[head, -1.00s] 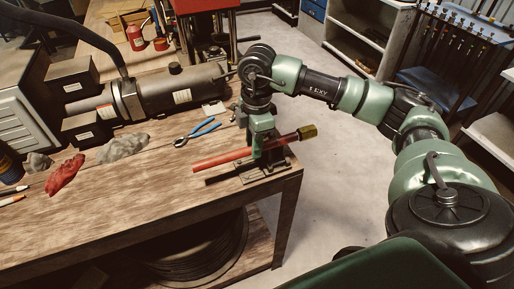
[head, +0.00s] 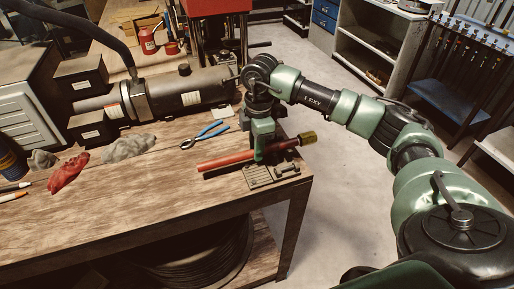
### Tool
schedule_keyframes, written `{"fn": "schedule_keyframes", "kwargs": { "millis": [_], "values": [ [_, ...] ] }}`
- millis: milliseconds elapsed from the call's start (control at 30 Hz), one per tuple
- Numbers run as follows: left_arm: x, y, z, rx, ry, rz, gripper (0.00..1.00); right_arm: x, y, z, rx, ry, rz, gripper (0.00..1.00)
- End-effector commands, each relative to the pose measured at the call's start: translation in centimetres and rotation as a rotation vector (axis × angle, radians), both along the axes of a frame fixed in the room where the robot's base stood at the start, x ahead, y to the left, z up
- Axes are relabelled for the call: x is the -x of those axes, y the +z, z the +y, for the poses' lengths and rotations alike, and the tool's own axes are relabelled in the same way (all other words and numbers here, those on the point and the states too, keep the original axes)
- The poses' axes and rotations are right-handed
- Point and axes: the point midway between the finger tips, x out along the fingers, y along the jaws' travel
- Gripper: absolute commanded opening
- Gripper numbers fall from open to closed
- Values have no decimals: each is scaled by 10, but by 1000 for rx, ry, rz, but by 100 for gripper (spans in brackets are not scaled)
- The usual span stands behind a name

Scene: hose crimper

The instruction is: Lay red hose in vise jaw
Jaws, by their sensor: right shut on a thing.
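The red hose (head: 225,159) has a brass-coloured fitting (head: 307,138) on its right end. My right gripper (head: 264,152) points down over the near right corner of the workbench and is shut on the hose near its middle. The hose lies across the picture, its left end hanging over the bench. The vise (head: 259,176), a small dark metal fixture, is at the bench corner just below and in front of the hose. My gripper and the hose hide part of the vise, and I cannot tell whether the hose touches the jaw. My left gripper is not in view.
Blue-handled pliers (head: 209,132) lie behind the hose's left end. A large grey cylinder (head: 189,90) and black boxes (head: 92,130) stand at the back. A red rag (head: 68,172) and a grey rag (head: 128,148) lie left. The bench's front middle (head: 130,210) is clear.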

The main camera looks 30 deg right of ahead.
Motion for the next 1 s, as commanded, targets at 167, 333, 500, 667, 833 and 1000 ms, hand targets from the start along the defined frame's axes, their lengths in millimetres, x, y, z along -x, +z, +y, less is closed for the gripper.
{"fn": "schedule_keyframes", "kwargs": {
  "millis": [167,333,500,667,833,1000],
  "values": [
    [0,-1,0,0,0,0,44,0,-1,0,-1,0,-2,0],
    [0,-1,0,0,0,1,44,0,-1,0,-1,0,-2,0],
    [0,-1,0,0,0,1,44,0,-1,0,-1,0,-2,0],
    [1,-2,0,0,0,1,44,0,-3,0,-1,0,-2,0],
    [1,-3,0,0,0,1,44,0,-4,0,-1,0,-2,0],
    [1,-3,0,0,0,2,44,0,-4,0,-1,0,-2,25]
  ]
}}
